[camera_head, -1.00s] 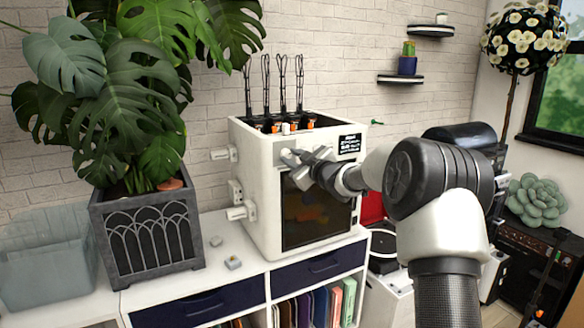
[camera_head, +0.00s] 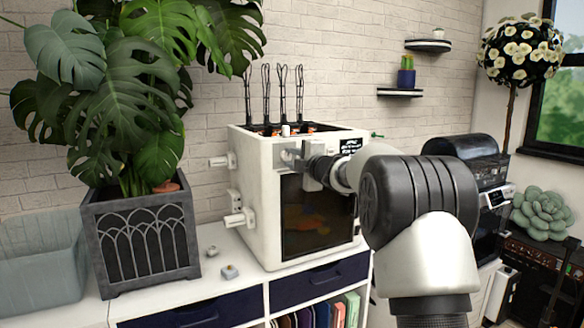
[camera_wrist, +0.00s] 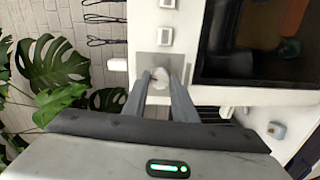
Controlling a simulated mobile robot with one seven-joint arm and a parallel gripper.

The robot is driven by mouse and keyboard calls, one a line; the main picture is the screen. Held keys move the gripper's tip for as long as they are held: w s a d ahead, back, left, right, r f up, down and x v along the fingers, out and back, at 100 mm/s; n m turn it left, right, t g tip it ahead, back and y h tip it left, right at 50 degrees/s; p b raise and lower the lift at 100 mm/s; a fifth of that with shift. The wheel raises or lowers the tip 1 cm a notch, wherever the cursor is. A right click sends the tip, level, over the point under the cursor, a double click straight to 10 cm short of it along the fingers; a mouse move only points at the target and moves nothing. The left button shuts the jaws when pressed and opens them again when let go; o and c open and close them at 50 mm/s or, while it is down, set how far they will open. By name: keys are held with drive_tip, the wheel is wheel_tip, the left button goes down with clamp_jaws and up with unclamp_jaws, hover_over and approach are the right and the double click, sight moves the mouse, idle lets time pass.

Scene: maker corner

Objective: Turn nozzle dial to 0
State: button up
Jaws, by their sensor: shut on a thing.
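The white box-shaped machine (camera_head: 258,205) stands on the cabinet, with a dark front window (camera_head: 305,215). My gripper (camera_head: 304,158) is at the upper front of the machine, above the window. In the wrist view, my gripper's two fingers (camera_wrist: 160,82) are closed around a round white dial (camera_wrist: 160,76) on a grey plate (camera_wrist: 153,62). Any mark or number on the dial is too small or hidden to read. Two small white square parts (camera_wrist: 166,37) sit beside the plate in the wrist view.
A large potted plant (camera_head: 150,240) stands left of the machine. White knobs (camera_head: 238,218) stick out from the machine's left side. Small blocks (camera_head: 230,271) lie on the cabinet top (camera_head: 195,288). A dark machine (camera_head: 475,160) stands at the right.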

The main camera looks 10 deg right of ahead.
drive_tip(key=shift+n+b, duration=1)
drive_tip(key=shift+n, duration=0.4)
drive_tip(key=o, duration=1)
drive_tip(key=shift+o, duration=0.2)
drive_tip(key=f+v, duration=0.1)
drive_tip(key=v, duration=1.6)
drive_tip(key=shift+s+r+b, duration=0.2)
drive_tip(key=shift+r+b, duration=0.1)
drive_tip(key=shift+r, duration=0.15)
